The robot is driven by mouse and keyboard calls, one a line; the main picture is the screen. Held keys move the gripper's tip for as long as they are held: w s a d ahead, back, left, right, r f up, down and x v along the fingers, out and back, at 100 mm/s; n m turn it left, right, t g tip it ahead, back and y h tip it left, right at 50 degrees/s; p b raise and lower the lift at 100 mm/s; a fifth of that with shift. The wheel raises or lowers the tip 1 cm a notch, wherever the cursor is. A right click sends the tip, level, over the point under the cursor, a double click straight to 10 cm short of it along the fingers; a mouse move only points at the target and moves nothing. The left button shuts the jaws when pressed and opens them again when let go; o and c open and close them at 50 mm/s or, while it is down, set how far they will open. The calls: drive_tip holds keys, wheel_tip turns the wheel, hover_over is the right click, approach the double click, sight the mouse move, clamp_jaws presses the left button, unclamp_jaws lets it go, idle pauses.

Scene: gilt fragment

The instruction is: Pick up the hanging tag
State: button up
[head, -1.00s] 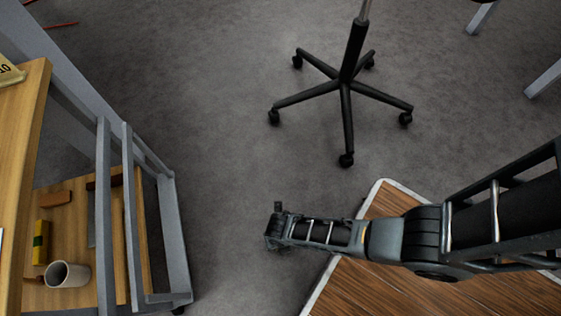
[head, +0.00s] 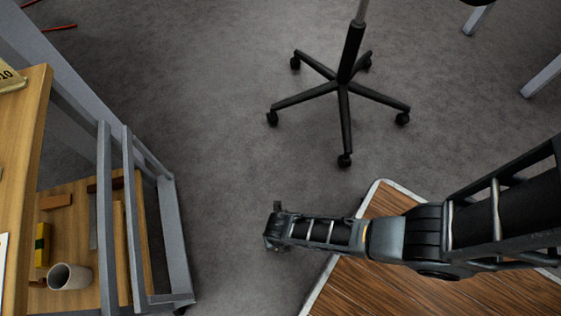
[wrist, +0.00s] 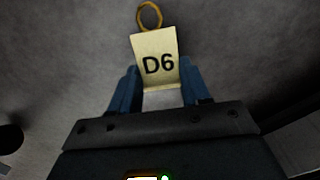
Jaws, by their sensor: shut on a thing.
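The hanging tag (wrist: 157,62) shows in the wrist view as a pale yellow card marked "D6" in black, with a yellow ring (wrist: 149,16) at its top. My gripper (wrist: 160,90) is shut on the card, with one blue finger at each side of its lower part. Behind the tag I see only grey floor. In the head view my gripper (head: 272,229) hangs over the carpet, left of the wooden table top; the tag cannot be made out there.
A wooden table top (head: 400,293) with a pale edge lies under my arm. A shelf cart (head: 172,230) stands at the left, with a cup (head: 70,277) and blocks on its lower shelf. An office chair base (head: 343,88) stands behind. The carpet between is clear.

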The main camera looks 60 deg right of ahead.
wheel_tip(320, 180, up, 4)
drive_tip(key=shift+f+p, duration=0.15)
drive_tip(key=shift+p, duration=0.9)
drive_tip(key=s+d+r+p, duration=0.2)
drive_tip(key=s+d+r, duration=0.1)
drive_tip(key=d, duration=0.2)
drive_tip(key=s+d+r+p, duration=0.2)
drive_tip(key=d+r, duration=0.1)
drive_tip(key=d, duration=0.3)
drive_tip(key=w+a+r+m, duration=0.3)
drive_tip(key=w+r+m, duration=0.35)
drive_tip(key=w, duration=0.45)
drive_tip(key=w+a+r+m, duration=0.4)
drive_tip(key=w+r+m, duration=0.25)
drive_tip(key=w, duration=0.45)
drive_tip(key=w+d+r+m, duration=0.2)
drive_tip(key=w+r+m, duration=1.35)
drive_tip(key=r, duration=0.35)
drive_tip(key=s+r+p, duration=0.5)
drive_tip(key=r+p, duration=0.6)
drive_tip(key=p, duration=0.2)
drive_tip(key=s+r+p, duration=0.5)
drive_tip(key=r+p, duration=0.5)
drive_tip(key=p, duration=0.3)
drive_tip(key=shift+a+r, duration=0.3)
drive_tip(key=shift+r, duration=0.1)
drive_tip(key=shift+w, duration=0.1)
